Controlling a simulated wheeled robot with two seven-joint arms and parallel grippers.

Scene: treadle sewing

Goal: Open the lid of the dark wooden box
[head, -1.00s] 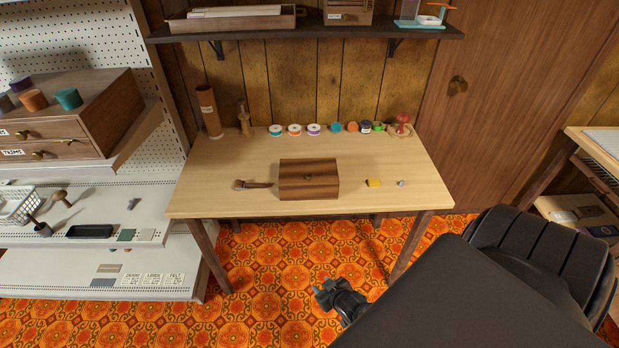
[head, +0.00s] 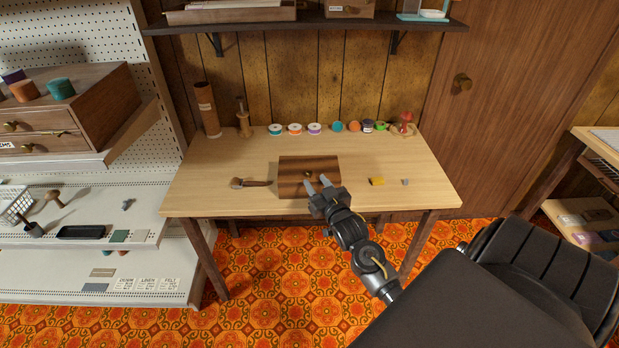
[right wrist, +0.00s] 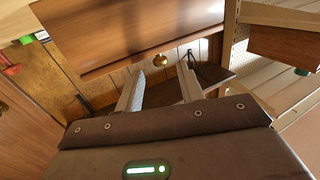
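The dark wooden box (head: 293,180) sits closed in the middle of the light wooden table, with a small brass knob (head: 307,173). In the right wrist view the box (right wrist: 130,30) fills the upper part, and its knob (right wrist: 160,60) lies just beyond the fingers. My right gripper (head: 317,184) is over the right part of the box in the head view and hides some of it. Its two fingers are spread with nothing between them in the right wrist view (right wrist: 163,85). I cannot tell whether they touch the box. My left gripper is not in view.
On the table (head: 215,170), a dark-handled tool (head: 250,183) lies left of the box, and a yellow block (head: 377,181) and a small grey piece (head: 405,182) lie right. Several spools (head: 315,128) line the back edge. A shelf (head: 350,22) hangs above.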

